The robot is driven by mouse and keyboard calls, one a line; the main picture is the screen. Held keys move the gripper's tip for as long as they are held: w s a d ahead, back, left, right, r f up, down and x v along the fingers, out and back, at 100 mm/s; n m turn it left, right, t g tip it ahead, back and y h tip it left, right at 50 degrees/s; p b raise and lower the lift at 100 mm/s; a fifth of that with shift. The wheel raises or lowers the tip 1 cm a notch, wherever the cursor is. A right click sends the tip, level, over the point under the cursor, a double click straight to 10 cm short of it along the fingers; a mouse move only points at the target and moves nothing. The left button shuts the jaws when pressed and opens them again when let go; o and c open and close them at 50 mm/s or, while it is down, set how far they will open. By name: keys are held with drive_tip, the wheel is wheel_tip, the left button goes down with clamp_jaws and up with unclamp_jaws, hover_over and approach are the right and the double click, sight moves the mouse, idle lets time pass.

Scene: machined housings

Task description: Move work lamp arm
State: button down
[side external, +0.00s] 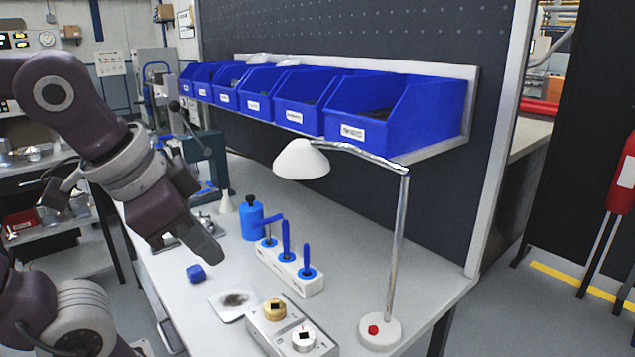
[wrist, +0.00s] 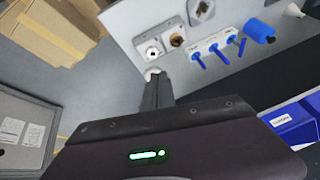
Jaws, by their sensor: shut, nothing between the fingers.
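The work lamp has a white cone-shaped shade (side external: 302,160), a thin chrome arm (side external: 362,154) running right to an upright chrome post (side external: 399,240), and a round white base (side external: 380,332) with a red button. My gripper (side external: 213,255) points down over the bench, left of the shade and apart from the lamp. It also shows in the wrist view (wrist: 153,82), its fingers together and empty. A small white round shape (wrist: 152,73) shows just past the fingertips; I cannot tell whether it is part of the lamp.
Blue bins (side external: 393,110) line a shelf behind the lamp. Bare bench lies right of the holder.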

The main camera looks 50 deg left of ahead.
drive_tip(key=w+d+r+m+t+y, duration=0.1)
drive_tip(key=w+r+m+y, duration=0.1)
drive_tip(key=w+r+m, duration=0.5)
drive_tip(key=w+d+r+m+t+y, duration=0.1)
drive_tip(key=w+r+m+y, duration=0.1)
drive_tip(key=w+r, duration=0.5)
drive_tip(key=w+a+f, duration=0.5)
drive_tip(key=w+a, duration=0.1)
drive_tip(key=w, duration=0.1)
drive_tip(key=shift+w, duration=0.2)
drive_tip(key=shift+w+a, duration=1.25)
drive_tip(key=shift+w, duration=0.1)
